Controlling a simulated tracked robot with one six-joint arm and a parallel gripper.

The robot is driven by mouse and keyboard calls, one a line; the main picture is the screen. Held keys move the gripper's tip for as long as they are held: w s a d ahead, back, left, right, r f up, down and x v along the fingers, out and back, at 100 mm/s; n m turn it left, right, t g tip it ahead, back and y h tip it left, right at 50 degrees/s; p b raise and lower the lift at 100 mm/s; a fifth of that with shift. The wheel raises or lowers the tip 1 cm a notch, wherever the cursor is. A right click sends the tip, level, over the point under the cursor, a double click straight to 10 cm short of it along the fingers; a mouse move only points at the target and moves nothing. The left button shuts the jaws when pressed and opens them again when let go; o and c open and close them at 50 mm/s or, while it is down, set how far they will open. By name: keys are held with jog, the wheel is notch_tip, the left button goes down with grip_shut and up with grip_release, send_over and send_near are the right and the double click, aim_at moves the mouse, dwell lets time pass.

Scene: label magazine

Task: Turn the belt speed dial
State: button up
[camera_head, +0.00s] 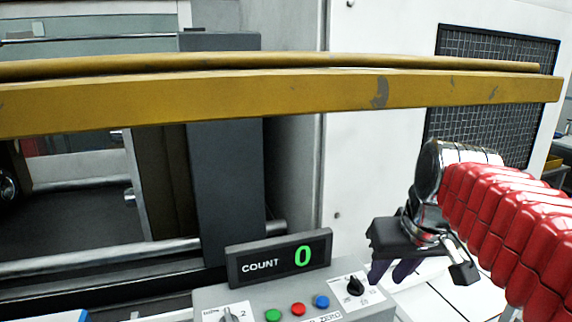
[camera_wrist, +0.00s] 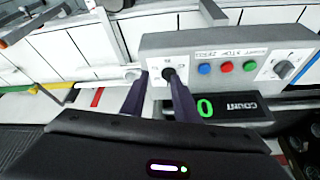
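A grey control box (camera_head: 210,299) stands low in the head view and shows upside down in the wrist view (camera_wrist: 150,42). A black knob (camera_head: 355,286) sits on a white plate at its right end; it also shows in the wrist view (camera_wrist: 169,74). A second, grey dial (camera_head: 229,314) is at the left end, cut by the frame edge; it also shows in the wrist view (camera_wrist: 284,69). Dial labels are too small to read. My gripper (camera_head: 391,272) is open beside the black knob. In the wrist view its dark fingers (camera_wrist: 159,80) appear either side of the knob; contact cannot be told.
Green (camera_head: 273,315), red (camera_head: 298,309) and blue (camera_head: 322,301) buttons lie between the dials. A COUNT display (camera_head: 279,257) reading 0 stands behind them. A yellow rail (camera_head: 250,95) crosses the head view above the box. A dark post (camera_head: 225,190) stands behind.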

jog(key=s+a+f+t, duration=0.1)
jog(key=s+a+f, duration=0.2)
jog(key=s+f, duration=0.7)
jog(key=shift+s+f+m+h, duration=0.3)
jog(key=shift+s+f, duration=0.05)
jog(key=shift+s, duration=0.45)
dwell(1.2)
